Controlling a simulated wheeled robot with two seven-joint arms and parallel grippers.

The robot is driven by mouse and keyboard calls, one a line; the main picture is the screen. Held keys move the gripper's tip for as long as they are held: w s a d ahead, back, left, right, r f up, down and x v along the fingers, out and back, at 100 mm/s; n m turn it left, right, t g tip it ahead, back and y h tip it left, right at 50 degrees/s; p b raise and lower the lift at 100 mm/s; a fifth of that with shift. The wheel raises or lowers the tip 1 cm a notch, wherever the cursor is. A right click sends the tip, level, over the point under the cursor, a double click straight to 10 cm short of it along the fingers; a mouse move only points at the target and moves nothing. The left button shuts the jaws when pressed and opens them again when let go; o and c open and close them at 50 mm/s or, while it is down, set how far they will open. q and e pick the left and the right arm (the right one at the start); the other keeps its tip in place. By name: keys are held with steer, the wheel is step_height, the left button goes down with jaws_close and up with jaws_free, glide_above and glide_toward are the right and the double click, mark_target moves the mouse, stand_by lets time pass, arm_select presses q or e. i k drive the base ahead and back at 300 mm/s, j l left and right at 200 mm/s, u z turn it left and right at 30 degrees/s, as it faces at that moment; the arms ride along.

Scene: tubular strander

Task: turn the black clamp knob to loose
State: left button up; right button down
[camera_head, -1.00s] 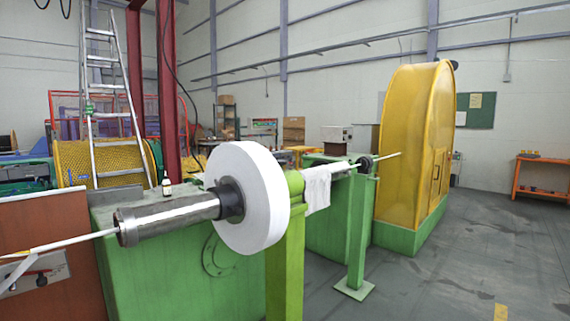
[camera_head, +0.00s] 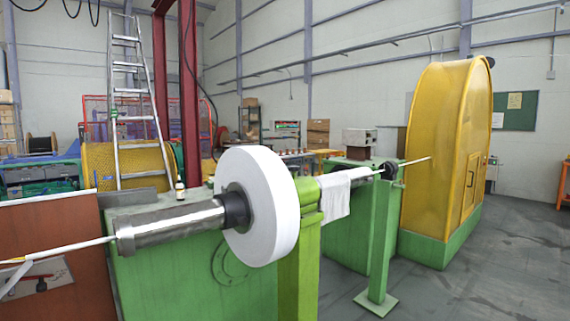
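I cannot tell for sure which part is the black clamp knob. A dark collar (camera_head: 234,209) sits on the grey metal shaft (camera_head: 168,226), right against the big white disc (camera_head: 264,205). Another small black round part (camera_head: 390,172) sits farther back at the top of the green post, near the thin rod. Neither of my grippers is in view.
A green machine body (camera_head: 165,275) and green post (camera_head: 298,270) stand close in front. A white cloth (camera_head: 337,196) hangs behind the disc. A yellow guard (camera_head: 436,155) stands at right, a ladder (camera_head: 137,100) behind at left. Grey floor (camera_head: 500,280) is open at right.

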mark_target(294, 169)
steer(key=i+l+u, duration=0.3)
steer(key=i+l, duration=0.15)
steer(key=l, duration=0.2)
steer(key=i+l+u, duration=0.3)
steer(key=l, duration=0.4)
steer(key=i+l+u, duration=0.15)
steer(key=l, duration=0.25)
steer(key=i, duration=0.05)
